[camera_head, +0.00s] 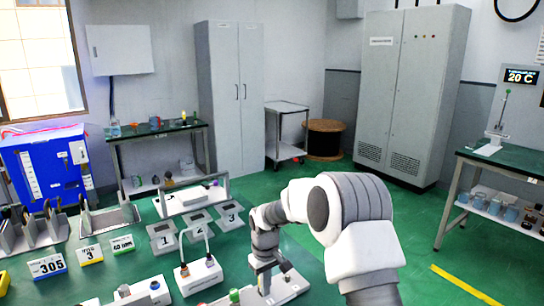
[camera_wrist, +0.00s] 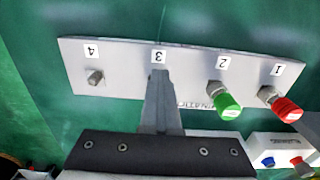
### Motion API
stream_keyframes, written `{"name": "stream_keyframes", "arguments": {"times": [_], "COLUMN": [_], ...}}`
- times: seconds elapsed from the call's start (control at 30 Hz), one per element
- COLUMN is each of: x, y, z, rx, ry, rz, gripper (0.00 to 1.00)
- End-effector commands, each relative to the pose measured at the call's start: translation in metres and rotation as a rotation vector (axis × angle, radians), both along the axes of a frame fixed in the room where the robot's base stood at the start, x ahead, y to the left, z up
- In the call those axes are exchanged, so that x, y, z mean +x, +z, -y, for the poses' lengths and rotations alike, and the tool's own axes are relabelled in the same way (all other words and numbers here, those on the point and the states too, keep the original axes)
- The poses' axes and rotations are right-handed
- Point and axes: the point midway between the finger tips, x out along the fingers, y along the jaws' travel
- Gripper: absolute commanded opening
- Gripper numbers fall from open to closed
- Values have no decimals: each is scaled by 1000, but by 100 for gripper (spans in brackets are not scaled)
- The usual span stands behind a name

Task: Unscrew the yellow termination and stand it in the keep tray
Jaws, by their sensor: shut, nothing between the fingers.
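In the wrist view a pale panel (camera_wrist: 125,78) has ports numbered 4, 3, 2 and 1. A green termination (camera_wrist: 229,105) is at port 2 and a red termination (camera_wrist: 288,108) at port 1. Port 4 has a bare metal connector (camera_wrist: 95,77). My gripper (camera_wrist: 161,75) is shut and empty over port 3, hiding that port. In the head view my gripper (camera_head: 264,288) is low over the panel on the green bench. I see no yellow termination for certain, and I cannot tell which container is the keep tray.
A white block with blue and red caps (camera_wrist: 283,148) stands close beside the panel. In the head view, plates marked 1, 2 and 3 (camera_head: 197,224), a white two-post block (camera_head: 198,276), a metal tray (camera_head: 108,219) and number cards (camera_head: 90,254) crowd the bench.

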Motion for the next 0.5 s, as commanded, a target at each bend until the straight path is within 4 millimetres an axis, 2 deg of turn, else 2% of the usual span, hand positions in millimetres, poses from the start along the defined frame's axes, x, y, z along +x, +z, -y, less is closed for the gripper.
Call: {"name": "stream_keyframes", "arguments": {"times": [0.5], "x": [13], "y": [3], "z": [10], "rx": [2], "ry": [-3], "rz": [14], "gripper": [0]}}
